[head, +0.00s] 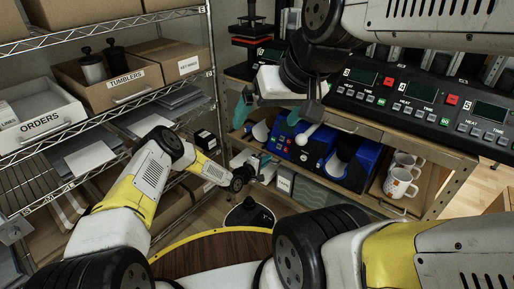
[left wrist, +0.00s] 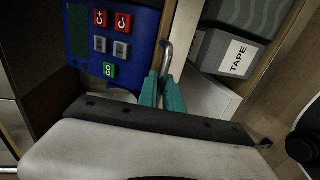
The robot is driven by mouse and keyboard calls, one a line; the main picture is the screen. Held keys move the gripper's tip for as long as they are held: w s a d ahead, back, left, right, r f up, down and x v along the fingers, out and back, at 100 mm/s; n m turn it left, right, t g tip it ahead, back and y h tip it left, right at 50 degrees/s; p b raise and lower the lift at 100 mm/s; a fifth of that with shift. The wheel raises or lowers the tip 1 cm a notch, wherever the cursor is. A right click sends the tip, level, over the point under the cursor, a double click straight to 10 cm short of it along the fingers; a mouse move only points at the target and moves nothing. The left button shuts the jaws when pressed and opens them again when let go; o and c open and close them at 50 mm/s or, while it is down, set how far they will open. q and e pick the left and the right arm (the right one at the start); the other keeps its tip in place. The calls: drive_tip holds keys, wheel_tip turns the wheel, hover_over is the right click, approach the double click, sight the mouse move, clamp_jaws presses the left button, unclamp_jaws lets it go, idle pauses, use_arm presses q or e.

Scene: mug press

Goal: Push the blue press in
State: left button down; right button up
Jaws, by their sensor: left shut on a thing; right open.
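The blue press (head: 286,146) sits on the shelf under the worktop, its keypad facing out. In the left wrist view the blue press (left wrist: 84,62) shows red, grey and green keys at upper left. My left gripper (head: 267,159) is low, just in front of the press. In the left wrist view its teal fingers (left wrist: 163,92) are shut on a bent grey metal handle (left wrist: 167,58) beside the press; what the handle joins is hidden. My right gripper (head: 269,109) is open and empty above, its teal fingers spread wide.
Another blue unit (head: 366,162) and white mugs (head: 402,181) stand farther right on that shelf. Black heat controllers (head: 400,97) line the worktop. A wire rack with an ORDERS bin (head: 40,122) is left. A grey TAPE box (left wrist: 229,54) is right of the handle.

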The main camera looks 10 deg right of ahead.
use_arm(q)
drive_tip(key=shift+w+d, duration=0.1)
drive_tip(key=shift+d, duration=0.05)
drive_tip(key=c, duration=1.5)
unclamp_jaws()
drive_tip(key=v, duration=0.7)
drive_tip(key=shift+s+a, duration=0.3)
